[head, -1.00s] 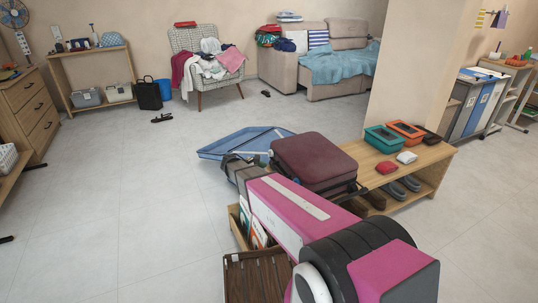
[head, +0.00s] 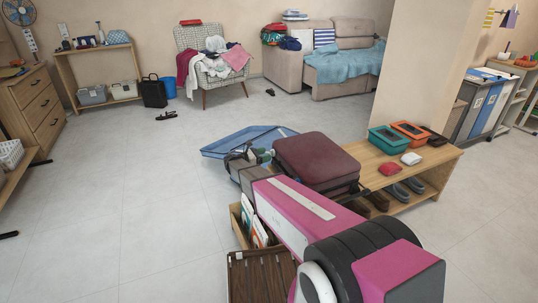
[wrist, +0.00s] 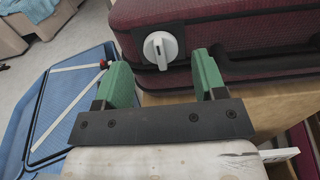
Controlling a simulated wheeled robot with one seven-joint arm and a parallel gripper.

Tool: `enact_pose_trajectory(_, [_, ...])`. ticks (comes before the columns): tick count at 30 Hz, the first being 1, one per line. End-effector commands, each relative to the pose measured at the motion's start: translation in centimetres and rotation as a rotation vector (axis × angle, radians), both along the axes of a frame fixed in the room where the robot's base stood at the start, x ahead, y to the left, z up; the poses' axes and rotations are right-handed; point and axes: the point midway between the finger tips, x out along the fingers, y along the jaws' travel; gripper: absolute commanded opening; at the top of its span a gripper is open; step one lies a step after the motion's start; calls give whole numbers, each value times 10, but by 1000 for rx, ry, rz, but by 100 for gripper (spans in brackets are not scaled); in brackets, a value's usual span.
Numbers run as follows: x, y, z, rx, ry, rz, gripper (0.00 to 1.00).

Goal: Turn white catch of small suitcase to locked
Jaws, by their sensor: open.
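The small suitcase (head: 316,160) is maroon and lies flat on the wooden bench. In the wrist view the suitcase (wrist: 245,20) fills the upper right. Its white catch (wrist: 161,49) is a round knob with a raised bar, on the suitcase's side near a corner. My gripper (wrist: 158,80) is open, with its green fingers on either side of the catch in the picture. The catch shows between the fingertips and beyond them; I cannot tell that either finger touches it. In the head view my gripper (head: 259,155) is beside the suitcase's left end, and the catch is hidden there.
The wooden bench (head: 437,160) carries teal and orange boxes (head: 388,139), with shoes on its lower shelf. A wooden crate (head: 246,238) is below my arm.

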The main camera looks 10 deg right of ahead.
Motion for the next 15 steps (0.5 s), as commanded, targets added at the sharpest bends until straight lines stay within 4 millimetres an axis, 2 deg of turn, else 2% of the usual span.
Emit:
enact_pose_trajectory(6, [6,-22,0,1,-1,-1,64])
enact_pose_trajectory(15, [7,-27,0,1,-1,0,64])
